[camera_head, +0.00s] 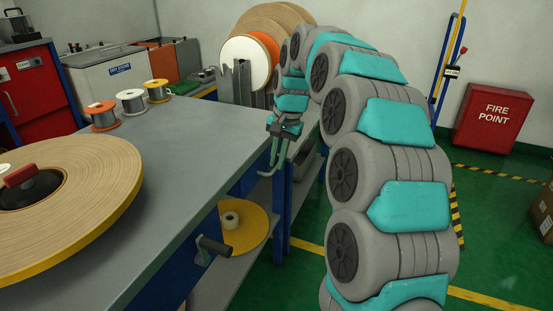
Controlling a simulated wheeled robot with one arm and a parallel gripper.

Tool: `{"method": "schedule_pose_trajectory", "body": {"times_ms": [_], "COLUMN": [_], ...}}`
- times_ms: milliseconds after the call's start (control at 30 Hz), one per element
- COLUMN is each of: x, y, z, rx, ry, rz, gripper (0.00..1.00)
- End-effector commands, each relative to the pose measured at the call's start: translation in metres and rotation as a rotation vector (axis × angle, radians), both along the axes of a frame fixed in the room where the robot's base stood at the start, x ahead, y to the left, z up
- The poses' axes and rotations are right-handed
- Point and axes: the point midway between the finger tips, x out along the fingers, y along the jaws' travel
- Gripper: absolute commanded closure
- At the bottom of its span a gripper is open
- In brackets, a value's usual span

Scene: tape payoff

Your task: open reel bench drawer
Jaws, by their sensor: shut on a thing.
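The reel bench (185,130) has a grey top and blue frame and fills the left and middle of the head view. A blue panel (244,182) shows under its top on the right side. My gripper (270,162) is beside the right edge of the bench, at the end of my arched arm. It is shut on a small part there, which its fingers largely hide; I cannot tell its shape. I cannot tell whether a drawer stands out.
A large tape reel (105,205) lies on the bench at left, with several small spools (131,101) at the back. A yellow reel (245,228) sits on the lower shelf. Large reels (246,62) stand behind. Green floor (310,265) is clear between bench and arm.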

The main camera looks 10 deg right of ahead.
Motion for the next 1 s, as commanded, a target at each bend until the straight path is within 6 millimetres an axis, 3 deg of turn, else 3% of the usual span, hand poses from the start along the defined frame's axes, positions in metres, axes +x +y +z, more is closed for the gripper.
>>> {"method": "schedule_pose_trajectory", "body": {"times_ms": [267,700,1000], "x": [-0.025,-0.088,-0.114], "y": [-0.034,-0.12,-0.157], "z": [-0.002,-0.002,0.0], "rx": [0.001,0.001,0.0], "ry": [0.001,0.001,-0.002], "rz": [-0.004,-0.003,-0.002], "gripper": [1.0,1.0,1.0]}}
